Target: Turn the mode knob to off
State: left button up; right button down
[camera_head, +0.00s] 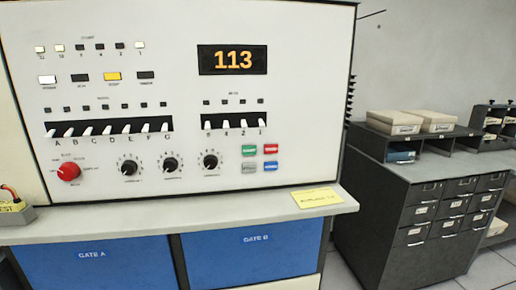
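The control panel (190,40) stands upright across the left and middle of the head view. The red knob (68,172) is at its lower left, with small labels around it that are too blurred to read for certain, so I cannot tell which setting it points to. I take it as the mode knob. Three black knobs (170,165) sit in a row to its right. Neither of my grippers is in view, and nothing touches the red knob.
A grey ledge (250,208) runs below the panel, with a yellow note (317,197) on it. Toggle switches (107,129) sit above the knobs. A dark cabinet (410,200) stands right.

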aim_at(69, 172)
jog(key=u, duration=1.45)
